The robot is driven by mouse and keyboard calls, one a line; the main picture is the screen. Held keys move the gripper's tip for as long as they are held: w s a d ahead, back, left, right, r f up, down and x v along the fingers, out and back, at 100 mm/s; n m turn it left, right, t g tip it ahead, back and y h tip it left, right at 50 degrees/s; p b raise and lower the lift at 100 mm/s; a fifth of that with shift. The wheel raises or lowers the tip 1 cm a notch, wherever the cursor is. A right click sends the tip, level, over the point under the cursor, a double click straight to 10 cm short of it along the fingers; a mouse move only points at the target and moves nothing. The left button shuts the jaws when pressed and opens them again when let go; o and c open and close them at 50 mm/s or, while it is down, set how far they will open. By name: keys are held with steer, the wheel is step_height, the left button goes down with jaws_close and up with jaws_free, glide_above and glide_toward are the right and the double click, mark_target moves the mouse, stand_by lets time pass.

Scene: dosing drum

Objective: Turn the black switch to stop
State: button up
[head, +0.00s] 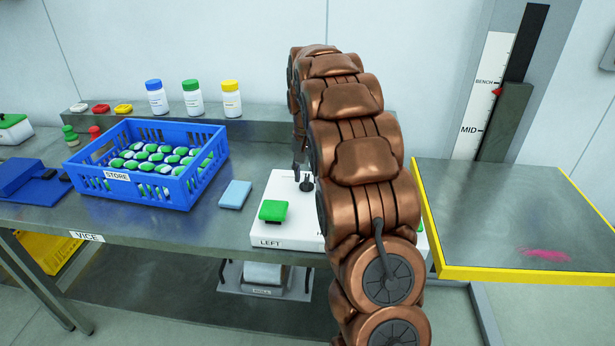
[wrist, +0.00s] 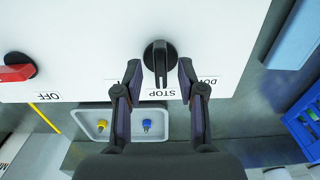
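The black switch (wrist: 160,58) is a round knob with a raised grip bar on a white panel (wrist: 85,50). In the wrist view its bar stands upright in the picture, its lower end at the upside-down word STOP. My gripper (wrist: 158,72) is open, with one finger on each side of the switch and a small gap at both sides. The right finger partly covers another label beginning DO. In the head view the switch (head: 307,184) shows just left of my arm, which hides much of the panel; my gripper's fingers are only partly visible there.
A red switch (wrist: 16,72) marked OFF is on the same panel. A green button (head: 273,210) marked LEFT sits on the panel's left end. A blue sponge-like block (head: 235,194) and a blue STORE crate (head: 190,190) stand left. A yellow-edged platform (head: 510,210) is right.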

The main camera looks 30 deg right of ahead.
mark_target(307, 178)
step_height(307, 178, up, 11)
stand_by(0.5)
steer(key=shift+f, duration=0.1)
stand_by(0.4)
